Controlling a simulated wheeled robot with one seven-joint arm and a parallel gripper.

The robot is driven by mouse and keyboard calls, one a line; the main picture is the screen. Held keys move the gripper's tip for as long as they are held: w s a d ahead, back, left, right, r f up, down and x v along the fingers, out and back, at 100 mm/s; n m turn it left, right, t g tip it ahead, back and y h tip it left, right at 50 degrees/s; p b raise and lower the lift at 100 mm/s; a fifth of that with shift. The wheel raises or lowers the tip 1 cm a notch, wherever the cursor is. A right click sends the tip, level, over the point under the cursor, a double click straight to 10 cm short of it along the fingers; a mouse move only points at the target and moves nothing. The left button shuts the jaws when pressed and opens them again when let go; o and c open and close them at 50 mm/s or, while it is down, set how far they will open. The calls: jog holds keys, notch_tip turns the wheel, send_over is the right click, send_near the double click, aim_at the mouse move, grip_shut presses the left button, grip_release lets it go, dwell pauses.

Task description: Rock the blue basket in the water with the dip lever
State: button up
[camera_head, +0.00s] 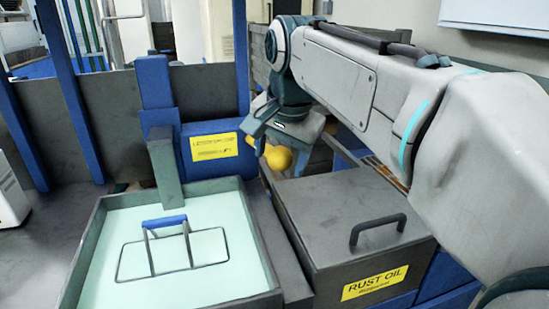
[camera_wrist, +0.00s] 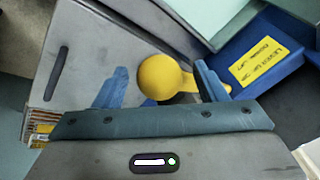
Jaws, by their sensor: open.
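The basket (camera_head: 165,222) sits in the pale water of the open tank (camera_head: 95,243) at the left; its blue handle and thin wire rim show at the surface. The dip lever's yellow ball knob (camera_head: 279,158) is just below my gripper (camera_head: 268,140), right of the blue lever housing. In the wrist view, the yellow knob (camera_wrist: 159,78) lies between the two blue fingers of my gripper (camera_wrist: 160,82). The fingers are open, with the left one spaced from the knob and the right one near its yellow arm. Contact cannot be told.
A grey lidded box (camera_head: 335,215) with a black handle and a yellow RUST OIL label (camera_head: 375,282) stands right of the tank. A yellow label (camera_head: 214,146) is on the blue housing behind. Blue posts and dark panels stand at the back left.

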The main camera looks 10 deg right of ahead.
jog(key=p+v, duration=0.2)
jog(key=v, duration=0.9)
jog(key=shift+w, duration=0.1)
jog(key=w+f+h+p, duration=0.1)
jog(key=f+p, duration=0.3)
jog(key=p, duration=0.1)
jog(key=w+f+n+h+p, duration=0.1)
jog(key=w+f+p, duration=0.1)
jog(key=f+p, duration=0.2)
jog(key=w+f+n+h+p, duration=0.1)
jog(key=f+p, duration=0.3)
jog(key=p, duration=0.2)
jog(key=shift+w+a+f+g+p, duration=0.1)
jog(key=shift+w+f+g+p, duration=0.2)
jog(key=shift+w+f, duration=0.1)
